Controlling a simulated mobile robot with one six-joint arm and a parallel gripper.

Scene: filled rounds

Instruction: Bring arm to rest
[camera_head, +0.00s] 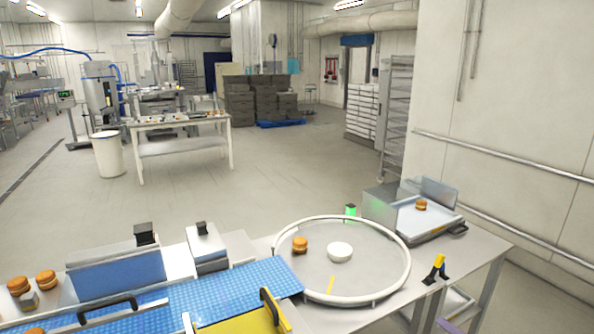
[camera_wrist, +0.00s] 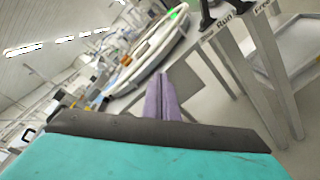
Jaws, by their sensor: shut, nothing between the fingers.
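My gripper (camera_wrist: 162,97) shows in the wrist view as two purple fingers side by side, shut with nothing between them. Behind them are a dark grey bar and a teal body. The wrist view is tilted, with the table edge and legs beyond the fingertips. The fingers look apart from the table and touch nothing that I can see.
A scale-like machine (camera_head: 400,222) holds another round (camera_head: 421,204). A yellow-black handle (camera_head: 434,269) stands at right.

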